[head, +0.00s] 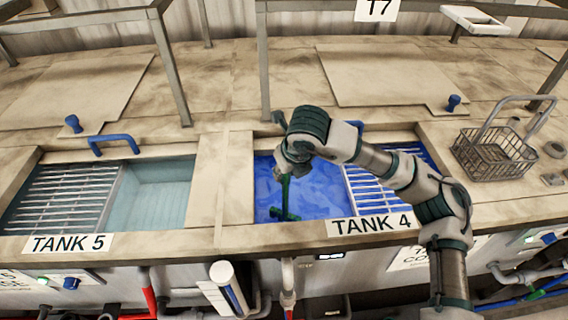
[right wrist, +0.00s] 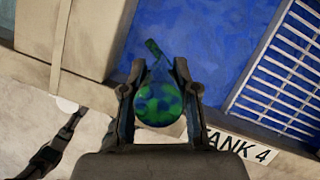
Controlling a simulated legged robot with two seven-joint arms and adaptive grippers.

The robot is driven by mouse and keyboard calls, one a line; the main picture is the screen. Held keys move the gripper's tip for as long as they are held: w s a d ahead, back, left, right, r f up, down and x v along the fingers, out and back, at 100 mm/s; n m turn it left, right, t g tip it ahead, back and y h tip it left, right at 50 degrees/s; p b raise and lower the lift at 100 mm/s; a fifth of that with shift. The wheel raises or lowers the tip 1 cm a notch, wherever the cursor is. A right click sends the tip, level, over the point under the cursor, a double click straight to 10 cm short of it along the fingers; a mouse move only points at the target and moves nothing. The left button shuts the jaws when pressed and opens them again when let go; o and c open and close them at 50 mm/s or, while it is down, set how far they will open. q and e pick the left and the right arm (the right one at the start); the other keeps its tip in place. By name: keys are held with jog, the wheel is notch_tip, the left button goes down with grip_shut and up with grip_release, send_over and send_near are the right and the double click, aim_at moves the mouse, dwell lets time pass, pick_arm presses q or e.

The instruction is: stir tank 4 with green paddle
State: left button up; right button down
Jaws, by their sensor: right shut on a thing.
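Tank 4 (head: 325,190) is an open tank of bright blue liquid, with a white grating over its right side. Its label (head: 372,224) is on the front edge. My right gripper (head: 287,172) is above the left part of the tank, shut on the green paddle (head: 285,198). The paddle hangs down, its lower end at the blue liquid near the front left; how deep it sits I cannot tell. In the right wrist view, the round, green-and-blue top of the paddle (right wrist: 159,104) is between the fingers. My left gripper is not in view.
Tank 5 (head: 160,190), with pale teal liquid and a grating, is at the left. A wire basket (head: 492,154) stands on the counter to the right. Frame posts (head: 172,70) rise behind the tanks. A blue handle (head: 114,138) lies behind Tank 5.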

jog(key=w+d, duration=0.4)
jog(key=d, duration=0.2)
jog(key=shift+w+d, duration=0.2)
jog(key=shift+d, duration=0.15)
